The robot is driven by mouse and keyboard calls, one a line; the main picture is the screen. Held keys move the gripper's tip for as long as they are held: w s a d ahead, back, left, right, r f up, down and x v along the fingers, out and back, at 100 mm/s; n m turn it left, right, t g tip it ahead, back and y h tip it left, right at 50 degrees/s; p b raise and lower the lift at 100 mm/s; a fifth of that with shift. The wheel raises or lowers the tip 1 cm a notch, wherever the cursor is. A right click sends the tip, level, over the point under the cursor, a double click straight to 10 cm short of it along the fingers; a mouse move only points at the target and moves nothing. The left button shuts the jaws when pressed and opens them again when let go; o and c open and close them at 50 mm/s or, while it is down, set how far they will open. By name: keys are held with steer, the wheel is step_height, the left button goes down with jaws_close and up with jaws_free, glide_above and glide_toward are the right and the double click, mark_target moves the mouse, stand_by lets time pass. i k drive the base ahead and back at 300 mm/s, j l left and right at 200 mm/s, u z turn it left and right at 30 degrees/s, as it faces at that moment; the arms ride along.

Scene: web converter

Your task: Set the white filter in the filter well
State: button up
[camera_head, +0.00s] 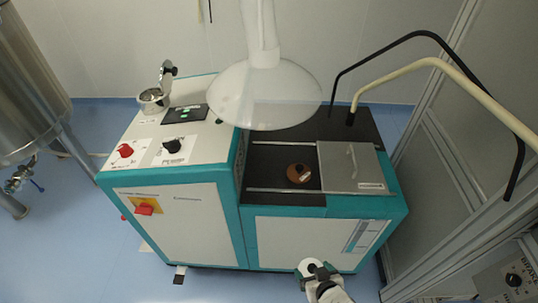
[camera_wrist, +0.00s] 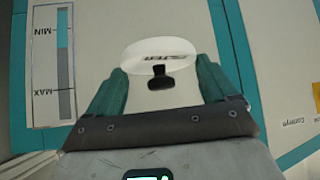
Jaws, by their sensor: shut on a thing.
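My gripper (camera_wrist: 160,78) is shut on the white filter (camera_wrist: 148,52), a round white disc with dark lettering and a black knob between the two teal fingers. In the head view the gripper (camera_head: 320,275) holds the filter (camera_head: 304,265) in front of the machine's lower front panel, apart from the deck. On the black recessed deck lies a round brown disc (camera_head: 299,173) with a dark centre, left of a grey lid. It may sit in the filter well, but I cannot tell; no empty well shows clearly.
The grey lid (camera_head: 345,165) lies across rails on the deck of the machine (camera_head: 180,215). A large white hood (camera_head: 265,95) hangs over the deck. A black bent bar (camera_head: 425,35) and a cream one (camera_head: 445,65) rise at right. A metal cup (camera_head: 152,98) stands at left.

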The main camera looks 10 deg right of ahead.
mark_target(157, 104)
steer(key=i+j+u, duration=0.2)
steer(key=j+u, duration=0.15)
steer(key=i+j+u, duration=0.35)
steer(key=j, duration=0.15)
steer(key=i+j+u, duration=0.2)
steer(key=j+u, duration=0.15)
steer(key=i+j+u, duration=0.55)
steer(key=i+u, duration=0.15)
steer(key=i, duration=0.25)
steer(key=i+u, duration=0.35)
steer(key=i, duration=0.2)
steer(key=i+l+u, duration=0.1)
steer(key=i, duration=1.55)
